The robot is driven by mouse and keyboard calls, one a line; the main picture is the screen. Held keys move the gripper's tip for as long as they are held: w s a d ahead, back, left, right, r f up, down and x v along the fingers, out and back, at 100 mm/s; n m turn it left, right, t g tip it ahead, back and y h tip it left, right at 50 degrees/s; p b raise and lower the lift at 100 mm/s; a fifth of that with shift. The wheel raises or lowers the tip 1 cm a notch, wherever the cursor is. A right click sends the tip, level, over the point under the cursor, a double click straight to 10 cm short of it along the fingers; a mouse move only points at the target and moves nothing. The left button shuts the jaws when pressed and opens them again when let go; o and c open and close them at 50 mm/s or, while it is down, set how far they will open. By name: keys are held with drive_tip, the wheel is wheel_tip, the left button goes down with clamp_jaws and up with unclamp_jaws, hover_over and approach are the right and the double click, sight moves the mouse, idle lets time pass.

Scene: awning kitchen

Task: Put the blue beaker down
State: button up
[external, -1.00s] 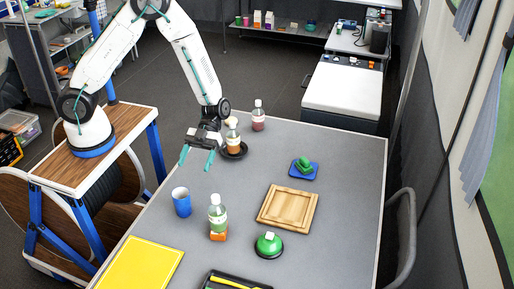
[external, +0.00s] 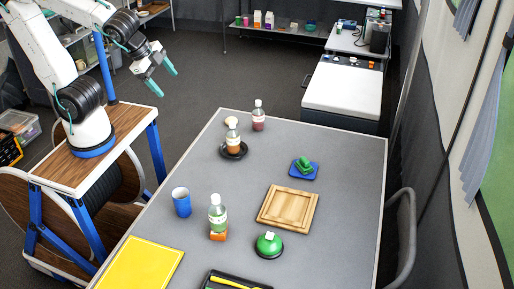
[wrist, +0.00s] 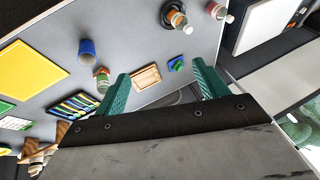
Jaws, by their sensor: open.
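The blue beaker (external: 182,203) stands upright on the grey table near its left edge, with nothing holding it. It also shows in the wrist view (wrist: 87,48), at upper left. My gripper (external: 162,66) is open and empty, raised high and well away from the beaker, up and to the left of the table. In the wrist view its two green fingers (wrist: 160,88) are spread apart with nothing between them.
Close right of the beaker, a green-labelled bottle (external: 217,212) stands on an orange block (external: 218,236). A yellow board (external: 140,265) lies in front.

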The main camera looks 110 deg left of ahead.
drive_tip(key=s+d+g+h, duration=0.1)
drive_tip(key=s+d, duration=0.3)
drive_tip(key=s, duration=0.2)
drive_tip(key=s+d+n+g+h, duration=0.1)
drive_tip(key=s+d+g+h, duration=0.1)
drive_tip(key=s, duration=0.4)
drive_tip(key=shift+s+d, duration=0.15)
drive_tip(key=shift+d, duration=0.7)
